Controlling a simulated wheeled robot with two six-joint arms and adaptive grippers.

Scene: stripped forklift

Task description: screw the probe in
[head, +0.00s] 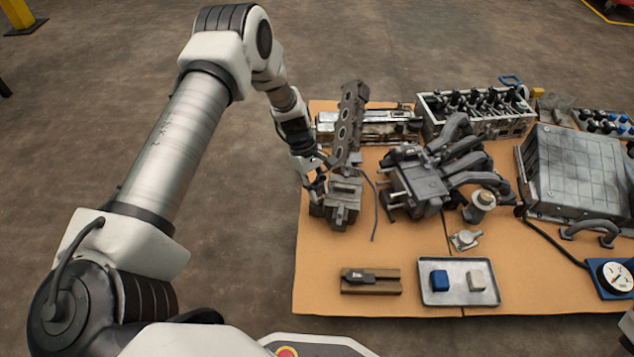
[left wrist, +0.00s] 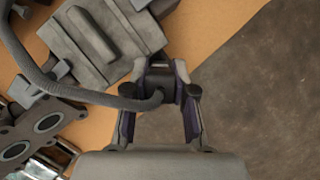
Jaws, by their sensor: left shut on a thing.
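My left gripper (head: 317,187) is at the left side of a grey metal block (head: 343,203) near the table's left edge. In the left wrist view the gripper (left wrist: 160,85) is shut on a dark, short cylindrical probe (left wrist: 160,88). In the head view the cable (head: 376,212) hangs down right of the block. The probe's tip and any thread or hole are hidden, so I cannot tell whether it touches the block.
A tall plate with holes (head: 348,125) stands behind the block. A manifold (head: 420,180) with curved pipes is to the right. A tray (head: 459,299) with a blue and a pale block and a brown wooden piece (head: 386,288) lie in front. Bare cardboard lies between.

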